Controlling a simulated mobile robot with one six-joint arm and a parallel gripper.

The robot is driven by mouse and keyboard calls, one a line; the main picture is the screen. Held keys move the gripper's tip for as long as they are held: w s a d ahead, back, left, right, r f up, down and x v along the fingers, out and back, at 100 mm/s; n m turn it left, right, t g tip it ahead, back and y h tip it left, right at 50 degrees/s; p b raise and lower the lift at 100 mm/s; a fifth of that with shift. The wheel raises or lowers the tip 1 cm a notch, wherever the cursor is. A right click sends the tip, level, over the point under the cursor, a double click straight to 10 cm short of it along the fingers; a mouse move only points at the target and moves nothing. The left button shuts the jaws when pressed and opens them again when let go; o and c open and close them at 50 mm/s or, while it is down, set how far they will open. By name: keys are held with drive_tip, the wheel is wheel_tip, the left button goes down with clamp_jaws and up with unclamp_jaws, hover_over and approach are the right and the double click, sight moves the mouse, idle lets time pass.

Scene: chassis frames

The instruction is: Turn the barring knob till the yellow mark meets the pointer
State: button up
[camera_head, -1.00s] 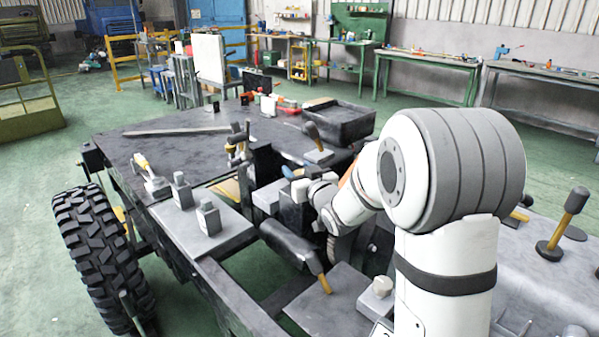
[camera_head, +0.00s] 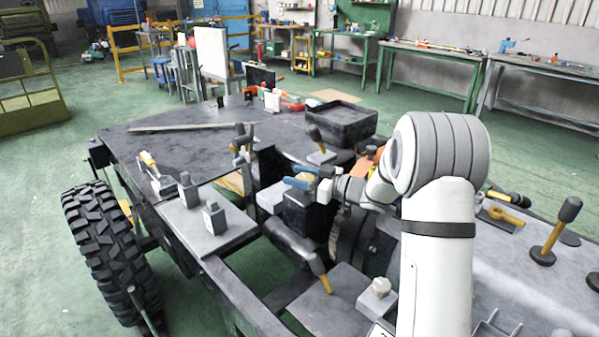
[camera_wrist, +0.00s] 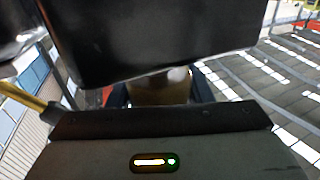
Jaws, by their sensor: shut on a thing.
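My gripper (camera_head: 304,179), with blue on its fingers, is at the upper part of a dark block (camera_head: 304,213) in the middle of the chassis frame. It is shut on a tan, knob-like piece, taken to be the barring knob, which shows between the dark fingers in the wrist view (camera_wrist: 160,92). My gripper and wrist hide most of the knob in the head view. A large dark body (camera_wrist: 150,38) fills the top of the wrist view. I cannot make out the yellow mark or the pointer in either view.
A dark open tray (camera_head: 341,126) stands on the deck behind my gripper. A handle with a yellow end (camera_head: 318,268) is in front of the block. Two small grey blocks stand on a plate (camera_head: 208,240) at left. Upright levers (camera_head: 553,230) stand at right.

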sight(299, 176)
idle(0.3)
drive_tip(key=o, duration=1)
drive_tip(key=shift+r, duration=0.1)
wheel_tip(299, 176, up, 10)
drive_tip(key=shift+f+p, duration=0.1)
drive_tip(key=shift+p, duration=0.5)
